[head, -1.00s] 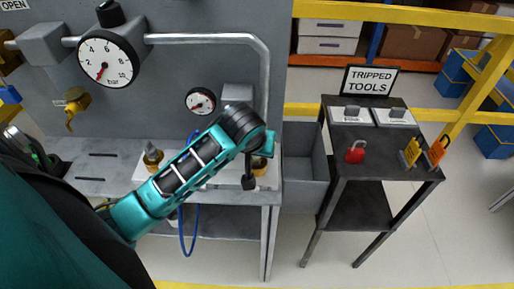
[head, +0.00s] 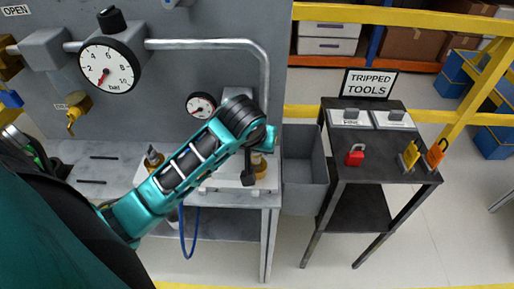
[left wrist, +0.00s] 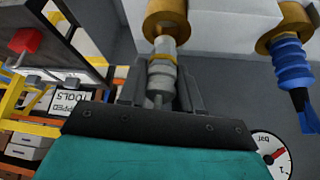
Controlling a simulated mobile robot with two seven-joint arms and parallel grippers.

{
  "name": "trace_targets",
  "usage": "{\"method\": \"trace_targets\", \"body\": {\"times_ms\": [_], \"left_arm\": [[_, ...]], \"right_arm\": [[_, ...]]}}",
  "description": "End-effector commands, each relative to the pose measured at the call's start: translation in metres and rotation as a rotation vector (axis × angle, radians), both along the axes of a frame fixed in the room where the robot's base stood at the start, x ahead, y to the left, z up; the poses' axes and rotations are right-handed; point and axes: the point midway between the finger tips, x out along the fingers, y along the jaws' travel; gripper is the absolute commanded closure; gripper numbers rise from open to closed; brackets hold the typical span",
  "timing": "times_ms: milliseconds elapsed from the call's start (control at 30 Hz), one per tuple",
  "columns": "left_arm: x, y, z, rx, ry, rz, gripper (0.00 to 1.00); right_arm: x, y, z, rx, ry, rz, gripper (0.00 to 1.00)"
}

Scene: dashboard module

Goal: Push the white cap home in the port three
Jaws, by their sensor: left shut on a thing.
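In the left wrist view, my left gripper (left wrist: 161,92) is shut on a pale grey-white cap (left wrist: 162,75). The cap lies in line with a brass port (left wrist: 166,20) and appears to touch its end. How deep it sits, I cannot tell. No port number is readable. In the head view, my left arm reaches over the bench, and its wrist hides most of the gripper and the cap. A brass fitting (head: 260,168) shows just right of the wrist. My right gripper is not in view.
A second brass port with a blue plug (left wrist: 290,58) is beside the held cap in the wrist view. A blue hose (head: 188,232) hangs below the bench (head: 90,168). A grey bin (head: 305,180) and a dark tool stand (head: 385,160) with padlocks are to the right.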

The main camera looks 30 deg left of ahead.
Motion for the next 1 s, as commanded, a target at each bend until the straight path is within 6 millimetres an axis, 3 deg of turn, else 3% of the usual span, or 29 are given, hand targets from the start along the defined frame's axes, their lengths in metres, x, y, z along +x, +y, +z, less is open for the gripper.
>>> {"method": "trace_targets", "body": {"times_ms": [600, 1000], "left_arm": [[0.001, 0.001, 0.026, 0.000, -0.005, 0.000, 0.98], [0.001, 0.000, 0.030, 0.000, -0.004, 0.000, 0.98]], "right_arm": [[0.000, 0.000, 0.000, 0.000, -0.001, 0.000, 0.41], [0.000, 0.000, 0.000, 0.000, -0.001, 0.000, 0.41]]}}
